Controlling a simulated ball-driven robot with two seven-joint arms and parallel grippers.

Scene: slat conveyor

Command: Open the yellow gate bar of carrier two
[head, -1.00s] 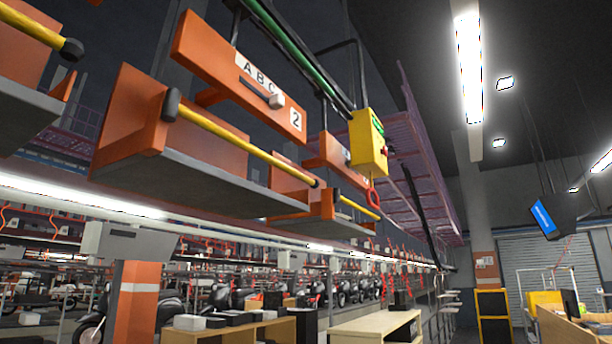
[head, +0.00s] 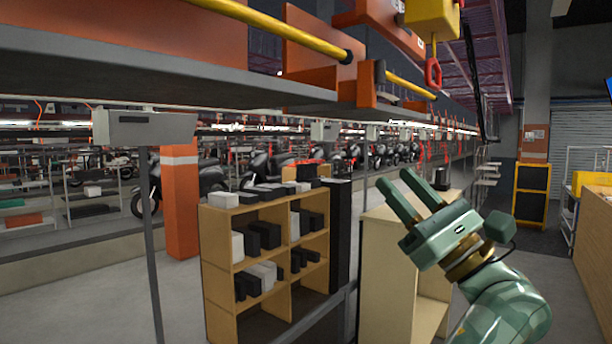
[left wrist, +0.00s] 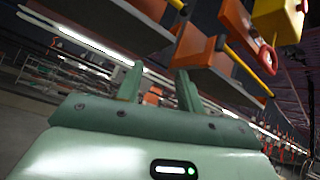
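The yellow gate bar (head: 280,28) of carrier two runs along the front of the carrier, above its grey deck (head: 130,75). Its near part and the number plate are out of the head view. The far end has a black cap against an orange post. My left gripper (head: 394,178) is open and empty, lower and to the right of the bar, touching nothing. In the left wrist view its two fingers (left wrist: 159,70) stand apart, pointing up toward the carriers. A yellow bar end (left wrist: 177,4) shows at the top there; I cannot tell surely whose it is. My right gripper is not in view.
A further carrier has its own yellow bar (head: 408,86). A yellow control box (head: 432,18) with a red ring (head: 433,72) hangs beside it. Below stand a wooden shelf (head: 213,250) with boxes, a pale cabinet (head: 385,265) and an orange column (head: 180,200).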

